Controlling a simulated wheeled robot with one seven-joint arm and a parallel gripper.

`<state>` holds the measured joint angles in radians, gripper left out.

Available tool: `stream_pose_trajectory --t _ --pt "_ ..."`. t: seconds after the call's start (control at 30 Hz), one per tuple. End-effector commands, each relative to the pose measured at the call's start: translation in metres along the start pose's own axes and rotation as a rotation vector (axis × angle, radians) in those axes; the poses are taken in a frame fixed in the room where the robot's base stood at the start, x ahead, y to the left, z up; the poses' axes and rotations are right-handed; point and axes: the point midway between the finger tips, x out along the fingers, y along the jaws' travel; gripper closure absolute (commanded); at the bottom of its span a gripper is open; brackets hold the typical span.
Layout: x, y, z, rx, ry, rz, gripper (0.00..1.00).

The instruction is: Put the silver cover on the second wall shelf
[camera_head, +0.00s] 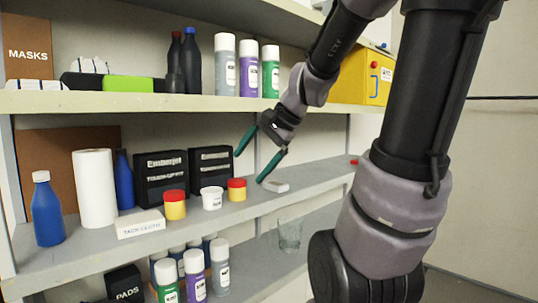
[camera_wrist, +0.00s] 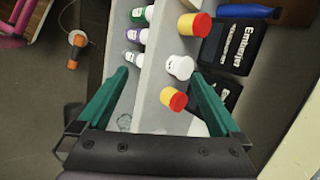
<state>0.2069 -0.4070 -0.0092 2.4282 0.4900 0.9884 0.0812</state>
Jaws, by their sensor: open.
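A small flat silver-grey piece (camera_head: 277,186), which may be the silver cover, lies on the middle wall shelf (camera_head: 260,208). My gripper (camera_head: 249,168) is open and empty, with its two green fingers pointing down and left above that shelf. The lower fingertip is close to the silver piece's left side; I cannot tell if they touch. In the wrist view my gripper (camera_wrist: 160,75) spans the shelf edge. A pale patch (camera_wrist: 198,127) beside the right finger may be the same piece, mostly hidden.
Red-and-yellow tins (camera_head: 237,190), a white tub (camera_head: 212,198) and black boxes (camera_head: 161,178) stand left of my gripper. The upper shelf (camera_head: 150,103) holds bottles, spray cans and a yellow case (camera_head: 362,80). A clear cup (camera_head: 290,235) and cans stand below. The middle shelf's right end is mostly clear.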

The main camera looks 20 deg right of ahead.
Motion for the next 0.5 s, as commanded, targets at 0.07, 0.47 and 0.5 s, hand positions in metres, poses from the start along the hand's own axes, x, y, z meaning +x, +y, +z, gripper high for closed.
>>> stream_pose_trajectory --t 0.07,0.47,0.5 --pt "-0.019 0.011 0.022 -0.226 0.063 0.041 0.00" --pt "-0.062 0.040 0.042 -0.730 0.253 0.143 0.00" --pt "-0.063 0.040 0.042 -0.732 0.254 0.143 0.00"
